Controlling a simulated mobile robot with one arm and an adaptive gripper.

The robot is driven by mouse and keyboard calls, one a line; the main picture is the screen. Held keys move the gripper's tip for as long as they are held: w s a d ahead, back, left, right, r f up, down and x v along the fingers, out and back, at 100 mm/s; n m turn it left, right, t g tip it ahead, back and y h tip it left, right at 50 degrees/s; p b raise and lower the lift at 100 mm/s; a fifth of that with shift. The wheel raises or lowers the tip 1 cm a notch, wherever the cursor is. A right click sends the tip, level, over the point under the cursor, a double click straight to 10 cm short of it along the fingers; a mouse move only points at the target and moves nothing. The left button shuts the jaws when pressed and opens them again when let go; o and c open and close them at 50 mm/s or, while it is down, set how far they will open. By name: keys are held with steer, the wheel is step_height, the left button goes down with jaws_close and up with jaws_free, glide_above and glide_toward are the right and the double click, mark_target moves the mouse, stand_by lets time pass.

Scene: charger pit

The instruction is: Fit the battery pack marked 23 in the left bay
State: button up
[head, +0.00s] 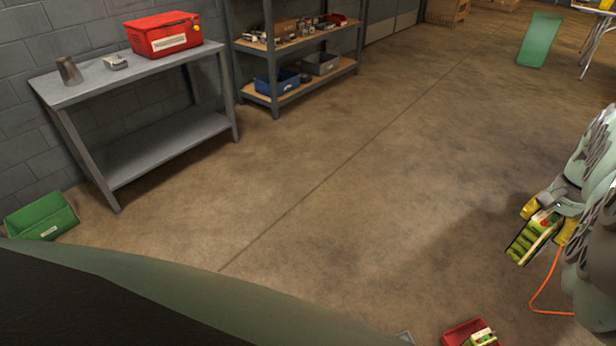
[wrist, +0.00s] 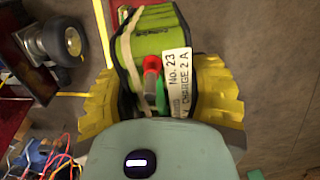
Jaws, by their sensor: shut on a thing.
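The battery pack marked 23 is green with dark edges, a pale strap and a white label reading "No. 23" and "CHARGE 2 A". In the wrist view the pack (wrist: 150,45) sits between the yellow fingers of my gripper (wrist: 160,95), which is shut on it. A red and a green piece show at its near end. In the head view my gripper (head: 547,220) holds the pack (head: 530,244) at the right, tilted, apparently above the floor. I cannot make out the left bay in either view.
A red bin (head: 455,333) with a green and pale item stands at the bottom edge. A caster wheel (wrist: 62,40) and coloured cables (wrist: 50,160) show at left. A grey bench (head: 150,75) stands left; the middle floor is clear.

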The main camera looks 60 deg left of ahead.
mark_target(553, 219)
steer(key=shift+w+r, duration=0.1)
steer(key=shift+r, duration=0.8)
steer(key=shift+w+d+r+p, duration=0.1)
steer(key=shift+d+r+p, duration=0.05)
steer(key=shift+r+p, duration=0.45)
steer(key=w+d+r+p, duration=0.1)
steer(key=d+r+p, duration=0.1)
steer(key=r, duration=0.4)
steer(key=w+d+r+p, duration=0.1)
steer(key=d+r+p, duration=0.2)
steer(key=r+p, duration=0.2)
steer(key=shift+w+r, duration=0.3)
steer(key=shift+r, duration=0.55)
